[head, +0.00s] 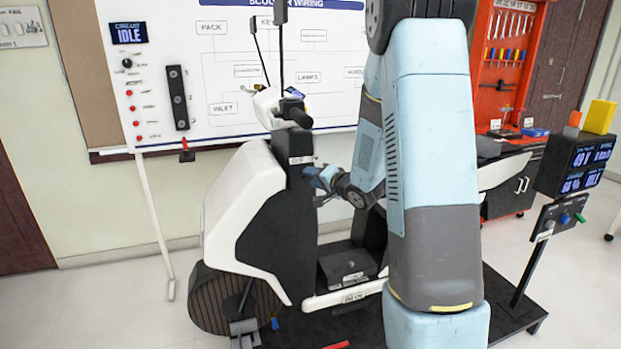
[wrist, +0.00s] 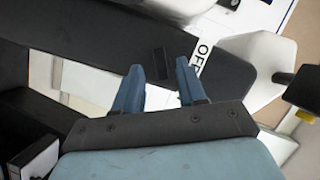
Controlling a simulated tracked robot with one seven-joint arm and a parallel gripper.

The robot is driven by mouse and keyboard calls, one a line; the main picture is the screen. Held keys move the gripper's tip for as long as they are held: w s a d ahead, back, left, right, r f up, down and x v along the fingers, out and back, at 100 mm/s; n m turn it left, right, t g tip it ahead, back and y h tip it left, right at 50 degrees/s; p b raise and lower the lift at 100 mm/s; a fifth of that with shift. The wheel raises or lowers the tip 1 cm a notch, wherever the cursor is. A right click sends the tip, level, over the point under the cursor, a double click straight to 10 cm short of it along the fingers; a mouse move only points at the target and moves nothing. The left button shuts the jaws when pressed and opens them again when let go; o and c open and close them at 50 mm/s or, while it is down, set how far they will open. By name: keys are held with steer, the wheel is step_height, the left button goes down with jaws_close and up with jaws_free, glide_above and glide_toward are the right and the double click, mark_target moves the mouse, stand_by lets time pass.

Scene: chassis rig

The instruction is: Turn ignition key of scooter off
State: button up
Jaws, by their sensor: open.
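The white and black scooter (head: 240,212) stands upright left of my arm in the head view. My gripper (head: 312,174) is at the black column below the handlebar, its fingers pointing at the column. In the wrist view my gripper (wrist: 159,66) is open, with two blue fingers apart and nothing held between them. Just ahead of the fingertip gap is a small dark upright piece (wrist: 162,62) on the black panel, perhaps the ignition key; I cannot tell its turn clearly. A white label reading OFF (wrist: 203,55) lies just right of it.
A wiring board (head: 220,60) with a display reading IDLE (head: 128,33) stands behind the scooter. A dark instrument post (head: 570,168) with displays and coloured knobs is at the right. A red tool cabinet (head: 505,75) stands behind. The floor at the left is clear.

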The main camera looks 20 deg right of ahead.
steer(key=shift+x, duration=0.9)
steer(key=shift+c, duration=0.4)
jaws_close()
